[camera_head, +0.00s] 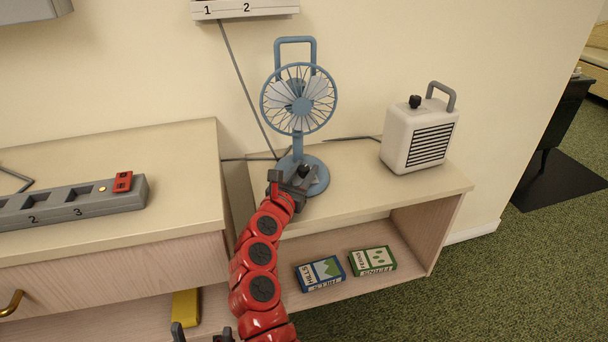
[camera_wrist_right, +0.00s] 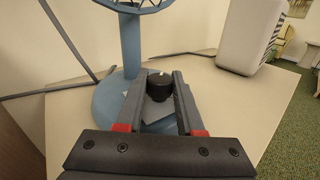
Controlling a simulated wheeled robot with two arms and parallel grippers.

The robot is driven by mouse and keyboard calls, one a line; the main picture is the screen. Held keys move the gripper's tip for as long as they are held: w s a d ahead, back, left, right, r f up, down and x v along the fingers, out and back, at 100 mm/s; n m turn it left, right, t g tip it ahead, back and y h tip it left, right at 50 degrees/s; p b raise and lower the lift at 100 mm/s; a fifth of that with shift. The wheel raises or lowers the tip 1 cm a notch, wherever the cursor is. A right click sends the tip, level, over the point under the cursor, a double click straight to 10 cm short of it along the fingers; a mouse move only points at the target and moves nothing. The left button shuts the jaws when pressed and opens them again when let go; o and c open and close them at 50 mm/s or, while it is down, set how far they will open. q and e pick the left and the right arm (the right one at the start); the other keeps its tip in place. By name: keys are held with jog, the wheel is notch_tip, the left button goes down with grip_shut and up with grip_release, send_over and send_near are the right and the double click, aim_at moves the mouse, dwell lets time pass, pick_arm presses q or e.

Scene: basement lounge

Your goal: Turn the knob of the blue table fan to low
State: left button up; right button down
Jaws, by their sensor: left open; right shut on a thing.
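The blue table fan (camera_head: 298,108) stands upright on the shelf unit's top against the wall. Its black knob (camera_wrist_right: 160,88) sits on the round blue base (camera_wrist_right: 108,100) and carries a small white mark on top. My right gripper (camera_wrist_right: 160,95) reaches down to the base with one finger on each side of the knob, shut on it. In the head view the right gripper (camera_head: 297,178) covers part of the base. My left gripper (camera_head: 202,333) is open and empty at the bottom edge, mostly cut off.
A white heater (camera_head: 410,135) with its own black knob stands right of the fan. A grey power strip (camera_head: 75,203) with a red switch lies on the cabinet at left. Two boxes, blue (camera_head: 320,273) and green (camera_head: 372,260), lie on the lower shelf. Cords run behind the fan.

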jog(key=c, duration=0.5)
grip_release()
jog(key=shift+c, duration=0.2)
